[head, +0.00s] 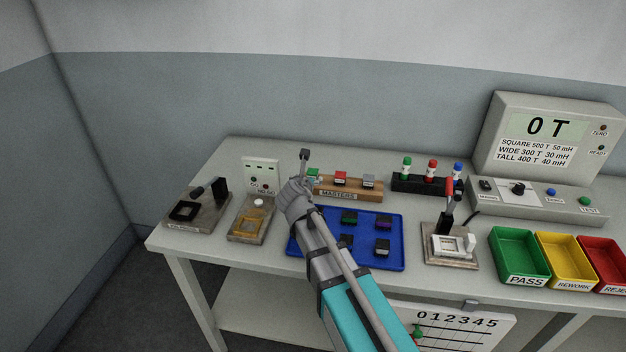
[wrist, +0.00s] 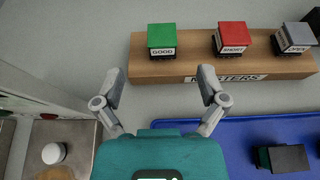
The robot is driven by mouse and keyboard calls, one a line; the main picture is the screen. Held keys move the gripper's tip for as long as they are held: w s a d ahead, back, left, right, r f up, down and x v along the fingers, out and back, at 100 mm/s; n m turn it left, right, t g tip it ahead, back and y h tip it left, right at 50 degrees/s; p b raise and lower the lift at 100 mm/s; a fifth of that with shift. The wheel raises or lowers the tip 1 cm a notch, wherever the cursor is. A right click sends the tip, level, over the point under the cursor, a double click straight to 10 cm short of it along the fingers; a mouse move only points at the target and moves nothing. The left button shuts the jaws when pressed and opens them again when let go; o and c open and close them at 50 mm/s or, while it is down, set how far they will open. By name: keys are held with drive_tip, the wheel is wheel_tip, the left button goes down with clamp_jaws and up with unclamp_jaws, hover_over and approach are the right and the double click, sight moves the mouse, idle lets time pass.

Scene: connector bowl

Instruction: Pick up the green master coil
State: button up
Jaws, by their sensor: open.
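The green master coil (wrist: 162,38), a green-topped block labelled GOOD, sits at the left end of the wooden MASTERS rack (wrist: 190,72). In the head view the green coil (head: 314,173) shows just beside my gripper (head: 306,170), and part of it is hidden. In the wrist view my gripper (wrist: 160,82) is open and empty. Its two fingers are spread on the near side of the rack, and the green coil lies ahead of the gap between them, apart from both.
A red SHORT master (wrist: 231,37) and a grey OPEN master (wrist: 294,38) share the rack. The blue tray (head: 397,218) with dark coils lies in front. A white GO/NO-GO panel (head: 262,169) stands to the left. A dark stand with coloured bottles (head: 432,172) is right.

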sight(313, 171)
drive_tip(key=shift+b+x, duration=0.5)
drive_tip(key=shift+x, duration=1.45)
drive_tip(key=shift+b+x, duration=1.05)
drive_tip(key=shift+x, duration=1.55)
drive_tip(key=shift+d, duration=0.15)
drive_tip(key=c, duration=1.3)
drive_tip(key=shift+o, duration=0.2)
drive_tip(key=shift+r, duration=0.2)
